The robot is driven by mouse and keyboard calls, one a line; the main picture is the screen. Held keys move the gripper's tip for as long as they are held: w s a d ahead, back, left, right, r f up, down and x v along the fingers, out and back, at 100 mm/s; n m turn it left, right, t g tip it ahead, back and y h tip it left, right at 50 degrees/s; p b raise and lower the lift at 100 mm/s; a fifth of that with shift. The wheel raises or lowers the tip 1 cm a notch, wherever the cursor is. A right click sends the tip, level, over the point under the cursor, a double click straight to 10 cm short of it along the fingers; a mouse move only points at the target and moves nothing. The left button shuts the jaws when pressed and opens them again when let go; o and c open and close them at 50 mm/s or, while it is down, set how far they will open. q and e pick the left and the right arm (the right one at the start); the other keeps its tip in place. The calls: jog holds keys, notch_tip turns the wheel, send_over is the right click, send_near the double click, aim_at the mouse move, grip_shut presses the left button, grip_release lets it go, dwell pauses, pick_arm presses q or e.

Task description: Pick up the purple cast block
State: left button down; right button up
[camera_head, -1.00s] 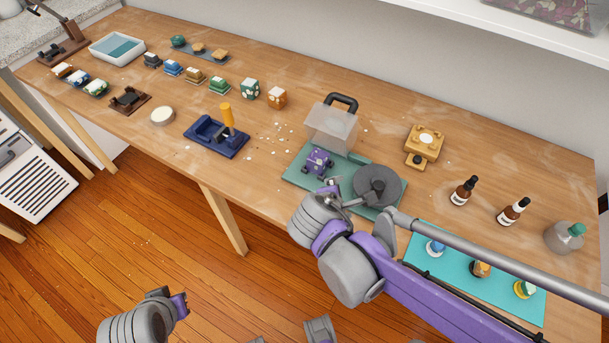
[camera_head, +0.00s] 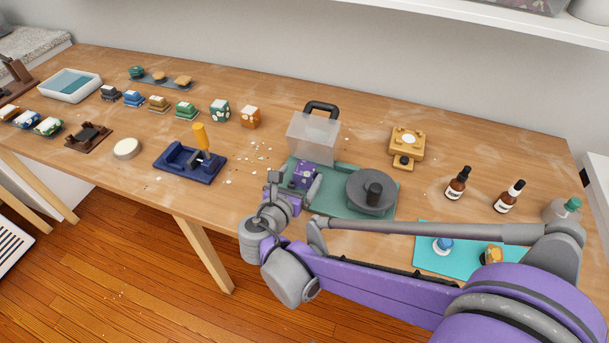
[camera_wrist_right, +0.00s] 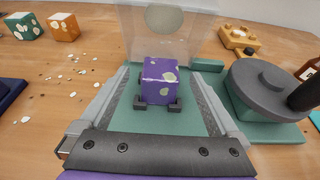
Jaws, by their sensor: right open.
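The purple cast block (camera_wrist_right: 158,80) has pale spots and sits in a small dark holder on the green base plate (camera_wrist_right: 185,123), in front of a clear guard. In the head view the purple block (camera_head: 306,175) is partly hidden by my right gripper (camera_head: 294,186). In the right wrist view my right gripper (camera_wrist_right: 158,98) is open, with one finger on each side of the block and visible space between them and it. My left gripper is not in view.
A grey round disc (camera_head: 371,190) stands on the plate right of the block. The clear guard (camera_head: 314,136) rises behind it. A navy clamp (camera_head: 188,163) stands to the left, and pale chips lie between. Dropper bottles (camera_head: 457,184) stand at right.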

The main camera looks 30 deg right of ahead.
aim_at(303, 172)
jog(key=x, duration=0.4)
grip_shut()
dwell(0.4)
